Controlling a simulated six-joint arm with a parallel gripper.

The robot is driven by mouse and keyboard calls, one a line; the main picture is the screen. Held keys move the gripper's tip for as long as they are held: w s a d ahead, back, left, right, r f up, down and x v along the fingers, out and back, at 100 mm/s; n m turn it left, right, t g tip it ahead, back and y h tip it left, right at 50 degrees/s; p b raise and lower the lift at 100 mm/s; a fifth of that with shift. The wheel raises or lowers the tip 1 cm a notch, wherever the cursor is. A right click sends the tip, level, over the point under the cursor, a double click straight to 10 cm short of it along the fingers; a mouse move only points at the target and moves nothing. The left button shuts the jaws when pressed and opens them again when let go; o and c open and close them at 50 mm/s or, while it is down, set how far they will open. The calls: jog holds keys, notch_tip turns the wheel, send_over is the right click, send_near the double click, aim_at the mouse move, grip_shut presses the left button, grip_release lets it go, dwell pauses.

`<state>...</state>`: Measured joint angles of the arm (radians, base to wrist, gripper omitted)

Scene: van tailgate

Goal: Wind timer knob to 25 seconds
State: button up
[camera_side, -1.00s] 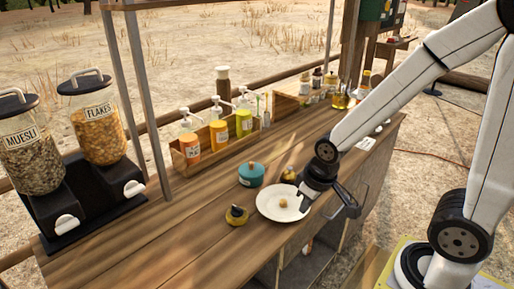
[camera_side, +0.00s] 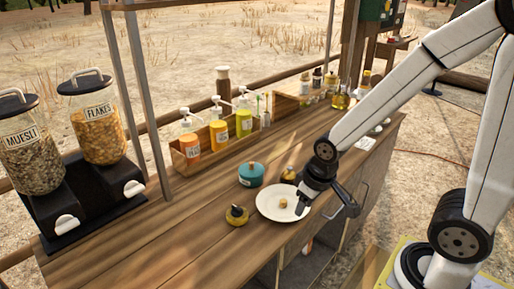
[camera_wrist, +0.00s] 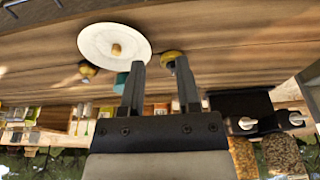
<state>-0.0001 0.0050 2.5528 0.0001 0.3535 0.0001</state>
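No dial or seconds marks can be read in either view, so I cannot tell for sure which thing is the timer. A small round black-and-yellow thing with a knob on top (camera_side: 237,215) stands on the counter left of the plate; in the wrist view a yellow-topped round thing (camera_wrist: 172,58) shows beyond the fingertips. A second dark-and-yellow thing (camera_side: 289,174) stands behind the plate. A teal round pot with a small knob (camera_side: 251,175) is near them. My gripper (camera_wrist: 159,68) is open and empty, over the counter by the plate's right edge in the side view.
A white plate (camera_side: 268,207) holds a small brown item. A wooden caddy of pump bottles (camera_side: 205,153) lines the back edge. Muesli and flakes dispensers (camera_side: 98,128) stand at left beside metal posts. The front-left wooden counter (camera_side: 150,245) is clear.

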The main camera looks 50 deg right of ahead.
jog(key=w+f+g, duration=0.1)
jog(key=w, duration=1.1)
jog(key=g, duration=0.2)
send_over(237, 207)
notch_tip(237, 207, down, 4)
jog(key=shift+a+r, duration=0.1)
jog(key=shift+f, duration=2.8)
jog(key=shift+f, duration=1.5)
jog(key=shift+r, duration=0.1)
jog(key=shift+c, duration=0.2)
jog(key=c, duration=0.4)
